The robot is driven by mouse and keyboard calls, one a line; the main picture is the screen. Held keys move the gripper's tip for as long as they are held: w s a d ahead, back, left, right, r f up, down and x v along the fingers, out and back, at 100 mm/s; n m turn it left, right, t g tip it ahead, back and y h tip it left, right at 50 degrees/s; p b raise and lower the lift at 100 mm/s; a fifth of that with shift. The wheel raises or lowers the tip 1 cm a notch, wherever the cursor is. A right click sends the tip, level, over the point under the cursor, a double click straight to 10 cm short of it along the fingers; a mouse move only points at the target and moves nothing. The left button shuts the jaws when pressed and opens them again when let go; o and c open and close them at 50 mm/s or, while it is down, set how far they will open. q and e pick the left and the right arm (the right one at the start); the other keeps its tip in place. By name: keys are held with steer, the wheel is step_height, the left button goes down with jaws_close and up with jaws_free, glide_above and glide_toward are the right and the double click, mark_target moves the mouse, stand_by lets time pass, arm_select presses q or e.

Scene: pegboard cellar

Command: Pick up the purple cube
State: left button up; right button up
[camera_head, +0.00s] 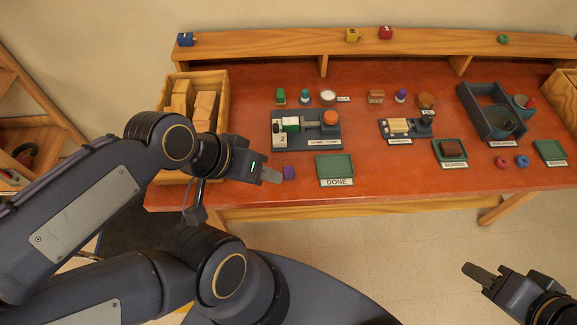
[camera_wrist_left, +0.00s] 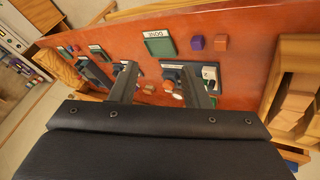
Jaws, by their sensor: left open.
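The purple cube (camera_head: 289,172) sits on the red-brown tabletop near its front edge, left of the green DONE tray (camera_head: 335,170). My left gripper (camera_head: 272,176) is just left of the cube in the head view and partly overlaps it. In the left wrist view the purple cube (camera_wrist_left: 197,43) lies beyond the spread fingers of my left gripper (camera_wrist_left: 160,84), with nothing between them. Contact with the cube does not show. My right gripper (camera_head: 478,272) is at the lower right, off the table; its jaw opening is unclear.
A wooden crate of blocks (camera_head: 223,104) stands at the table's left. A dark fixture (camera_head: 306,142) stands behind the DONE tray. Bare tabletop (camera_head: 385,170) lies right of the tray.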

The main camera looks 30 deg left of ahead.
stand_by(0.4)
arm_select(q)
steer(key=shift+o, duration=1.1)
steer(key=shift+w+a+f, duration=0.1)
steer(key=shift+f, duration=0.1)
steer(key=n+g+y+b, duration=0.4)
steer(key=n+g+b, duration=0.15)
steer(key=b, duration=0.65)
glide_above(289, 170)
steer(key=s, duration=0.2)
steer(key=f, duration=1.4)
steer(key=shift+w+f, duration=0.2)
steer(key=shift+w, duration=0.05)
steer(key=shift+w+f, duration=0.2)
steer(key=shift+f, duration=0.05)
steer(key=f, duration=0.5)
steer(key=w+f, duration=0.1)
steer(key=f, duration=0.1)
steer(key=shift+f, duration=0.25)
steer(key=shift+c, duration=0.4)
steer(key=c, duration=1)
